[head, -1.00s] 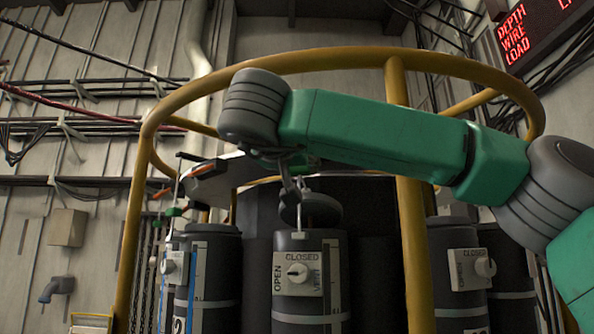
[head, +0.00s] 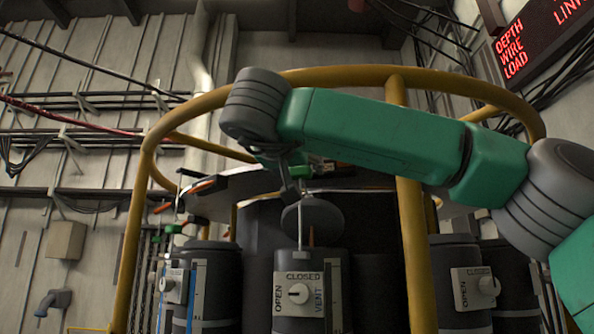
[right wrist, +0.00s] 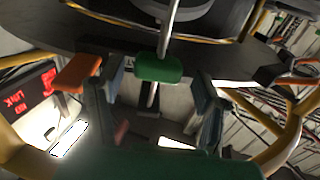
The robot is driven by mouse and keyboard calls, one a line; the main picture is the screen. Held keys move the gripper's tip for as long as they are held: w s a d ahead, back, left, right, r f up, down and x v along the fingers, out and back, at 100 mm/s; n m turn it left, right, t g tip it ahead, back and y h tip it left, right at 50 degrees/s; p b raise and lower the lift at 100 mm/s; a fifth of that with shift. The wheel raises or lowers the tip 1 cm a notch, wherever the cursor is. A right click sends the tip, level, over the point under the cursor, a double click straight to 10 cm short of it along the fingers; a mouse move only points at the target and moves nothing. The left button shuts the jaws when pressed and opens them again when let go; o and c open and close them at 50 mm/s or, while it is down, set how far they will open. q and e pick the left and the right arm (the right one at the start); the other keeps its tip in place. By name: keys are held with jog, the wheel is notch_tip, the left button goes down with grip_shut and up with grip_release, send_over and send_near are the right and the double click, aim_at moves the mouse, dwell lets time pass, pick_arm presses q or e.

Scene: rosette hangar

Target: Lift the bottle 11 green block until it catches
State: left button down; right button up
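A green block (head: 300,172) sits on a thin upright rod above the middle grey bottle (head: 312,266), under the round frame. The bottle's number is not readable, so I cannot tell if it is bottle 11. My right gripper (head: 291,182) is beside this block at the end of the green arm. In the right wrist view the green block (right wrist: 160,68) lies between the two blue-grey fingers of my right gripper (right wrist: 158,88), with a gap showing on each side. The fingers are open. My left gripper is not in view.
A yellow ring frame (head: 350,55) with posts surrounds the bottles. Other grey bottles stand left (head: 205,285) and right (head: 460,290). Another green block (head: 173,229) shows at left. An orange block (right wrist: 78,72) is close to the fingers in the right wrist view.

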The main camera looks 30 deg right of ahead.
jog(key=shift+a, duration=0.1)
jog(key=shift+v, duration=1.25)
jog(key=v, duration=0.6)
jog(key=shift+s, duration=0.3)
jog(key=shift+a, duration=0.1)
